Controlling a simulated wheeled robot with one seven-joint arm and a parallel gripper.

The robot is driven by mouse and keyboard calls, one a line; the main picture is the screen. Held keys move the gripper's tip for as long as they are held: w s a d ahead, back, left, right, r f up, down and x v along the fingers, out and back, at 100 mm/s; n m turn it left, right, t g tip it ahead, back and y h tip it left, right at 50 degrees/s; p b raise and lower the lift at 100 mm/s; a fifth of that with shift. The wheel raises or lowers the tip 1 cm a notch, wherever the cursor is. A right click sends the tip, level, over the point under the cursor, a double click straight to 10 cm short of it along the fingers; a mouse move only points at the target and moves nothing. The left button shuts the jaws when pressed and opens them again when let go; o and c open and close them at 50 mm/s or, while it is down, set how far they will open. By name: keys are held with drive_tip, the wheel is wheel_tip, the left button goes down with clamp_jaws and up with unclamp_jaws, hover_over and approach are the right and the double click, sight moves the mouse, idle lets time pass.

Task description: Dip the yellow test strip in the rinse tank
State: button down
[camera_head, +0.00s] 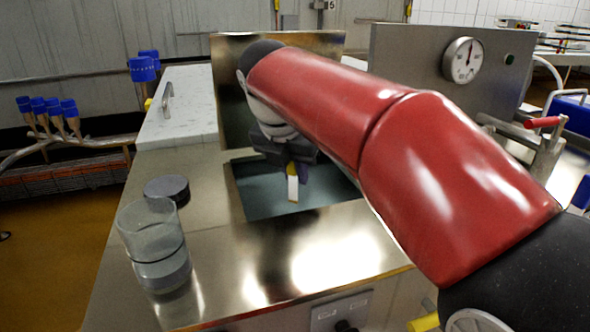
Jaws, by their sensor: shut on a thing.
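My gripper (291,162) is shut on the yellow test strip (292,182) and holds it pointing down over the rinse tank (254,207). The strip is yellow near the fingers and pale white lower down. The rinse tank is a square opening in the steel counter with dark greenish water inside. The strip's lower end appears against the water; I cannot tell whether it touches the surface. My red arm covers the right part of the tank.
A clear glass jar (153,243) with some liquid stands at the counter's front left, with a dark round lid (167,189) behind it. A steel panel with a gauge (462,60) stands at the back right. The counter's front middle is clear.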

wheel_tip(320, 180, up, 14)
drive_tip(key=p, duration=0.8)
drive_tip(key=shift+f, duration=0.2)
